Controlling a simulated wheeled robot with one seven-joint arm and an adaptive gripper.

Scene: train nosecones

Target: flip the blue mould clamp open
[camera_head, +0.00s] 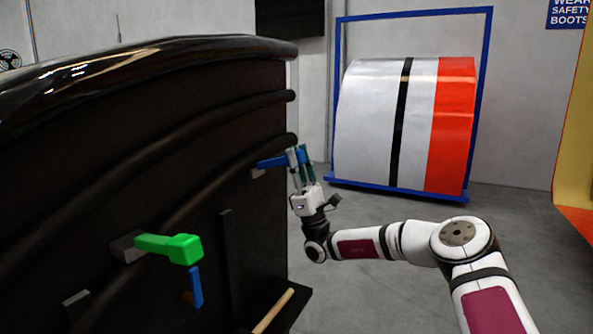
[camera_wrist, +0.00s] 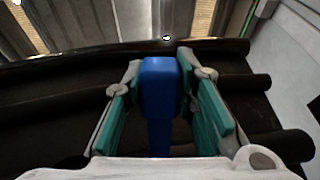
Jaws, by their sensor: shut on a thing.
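The blue mould clamp (camera_head: 270,161) sticks out from the upper right part of the dark mould (camera_head: 120,180). In the wrist view its blue handle (camera_wrist: 160,90) stands between the two teal-padded fingers. My gripper (camera_head: 302,157) is at the handle's outer end, with its fingers pointing up, and is shut on it. The gripper also shows in the wrist view (camera_wrist: 163,105). The fingers hide part of the handle in the head view.
A green clamp (camera_head: 170,247) and another blue handle (camera_head: 196,286) are lower left on the mould. A wooden handle (camera_head: 273,310) lies on a dark ledge below. A blue-framed nosecone panel (camera_head: 415,125) stands behind. Grey floor is open to the right.

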